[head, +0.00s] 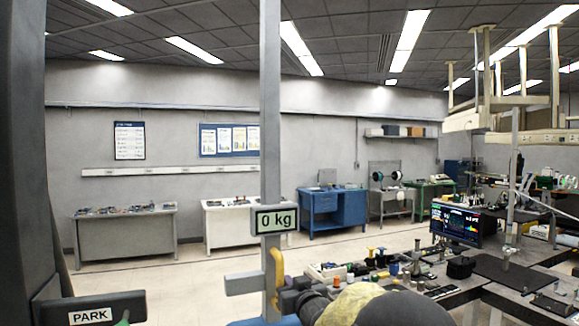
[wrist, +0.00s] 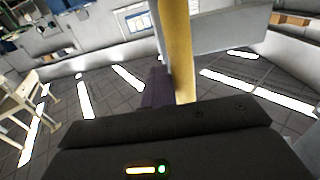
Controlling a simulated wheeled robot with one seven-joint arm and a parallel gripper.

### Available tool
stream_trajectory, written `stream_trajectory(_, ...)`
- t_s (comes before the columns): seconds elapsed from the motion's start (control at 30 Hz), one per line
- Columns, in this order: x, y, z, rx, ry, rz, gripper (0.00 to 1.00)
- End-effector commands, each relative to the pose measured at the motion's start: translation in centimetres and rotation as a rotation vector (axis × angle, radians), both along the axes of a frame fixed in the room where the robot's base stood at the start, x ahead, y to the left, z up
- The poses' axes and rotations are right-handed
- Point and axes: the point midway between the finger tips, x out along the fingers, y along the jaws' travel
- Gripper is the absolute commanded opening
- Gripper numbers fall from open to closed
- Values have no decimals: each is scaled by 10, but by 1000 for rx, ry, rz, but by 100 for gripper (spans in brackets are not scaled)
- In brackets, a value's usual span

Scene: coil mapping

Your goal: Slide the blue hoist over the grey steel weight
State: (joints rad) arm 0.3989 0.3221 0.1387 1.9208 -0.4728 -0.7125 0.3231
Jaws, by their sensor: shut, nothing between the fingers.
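A grey upright post (head: 270,120) stands close in front of me in the head view. It carries a display reading "0 kg" (head: 275,220) and a yellow handle (head: 278,264) below it. My gripper (head: 282,290) is shut and empty at the lower end of this handle; I cannot tell whether they touch. In the wrist view the yellow handle (wrist: 177,45) rises right beside the dark finger (wrist: 156,88). A blue strip (head: 250,322) shows at the bottom edge; I cannot tell whether it belongs to the hoist. I cannot make out the grey steel weight.
A "PARK" sign (head: 90,315) on a dark block is at the lower left, by a thick dark column (head: 22,150). A cluttered bench with a monitor (head: 456,222) is at the right. Tables and a blue workbench (head: 333,212) line the far wall. Open floor lies between.

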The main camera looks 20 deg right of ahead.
Motion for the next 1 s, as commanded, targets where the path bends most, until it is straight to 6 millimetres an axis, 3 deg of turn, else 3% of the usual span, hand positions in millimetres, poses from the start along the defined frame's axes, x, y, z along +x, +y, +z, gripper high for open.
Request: stream_trajectory(1.0, -2, 76, -2, -1, -2, 3, 0)
